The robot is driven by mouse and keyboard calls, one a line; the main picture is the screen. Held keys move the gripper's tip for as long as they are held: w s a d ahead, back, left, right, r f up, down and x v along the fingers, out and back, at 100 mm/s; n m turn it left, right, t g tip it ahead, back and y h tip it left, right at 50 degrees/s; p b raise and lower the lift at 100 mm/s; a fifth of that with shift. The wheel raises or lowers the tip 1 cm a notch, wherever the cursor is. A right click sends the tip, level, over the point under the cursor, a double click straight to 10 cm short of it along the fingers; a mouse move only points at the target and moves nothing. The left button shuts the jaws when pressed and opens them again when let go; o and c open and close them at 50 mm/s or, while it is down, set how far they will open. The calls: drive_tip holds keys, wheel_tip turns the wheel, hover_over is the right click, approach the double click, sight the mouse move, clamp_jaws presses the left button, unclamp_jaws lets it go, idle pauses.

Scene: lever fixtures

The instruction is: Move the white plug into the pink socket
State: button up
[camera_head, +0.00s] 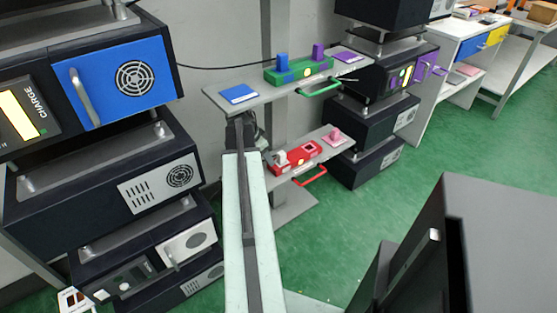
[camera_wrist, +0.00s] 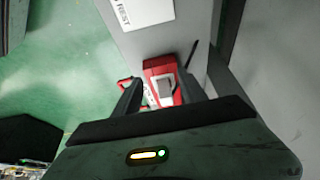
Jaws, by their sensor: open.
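The white plug (camera_head: 281,158) stands on the left end of the red block (camera_head: 294,157) on the lower shelf. In the wrist view the plug (camera_wrist: 164,92) shows as a pale block on the red block (camera_wrist: 160,67). My gripper (camera_wrist: 160,82) is open, its fingers on either side of the plug and apart from it as far as I can tell.
A white pad marked REST (camera_wrist: 140,12) lies on the shelf. A red handle (camera_head: 312,178) sticks out in front. The upper shelf (camera_head: 265,94) overhangs, with a green block (camera_head: 300,70), blue plug (camera_head: 282,62) and purple plug (camera_head: 318,52). Dark cabinets (camera_head: 100,160) stand at left.

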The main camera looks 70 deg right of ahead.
sight(281, 153)
drive_tip(key=shift+s+d, duration=0.45)
drive_tip(key=shift+d, duration=0.2)
drive_tip(key=shift+s+d, duration=0.4)
drive_tip(key=shift+d, duration=0.2)
drive_tip(key=s+d, duration=0.1)
drive_tip(key=d, duration=0.1)
drive_tip(key=shift+s+d, duration=0.4)
drive_tip(key=b+x, duration=0.3)
drive_tip(key=shift+s+f, duration=0.1)
drive_tip(key=shift+f, duration=0.05)
clamp_jaws()
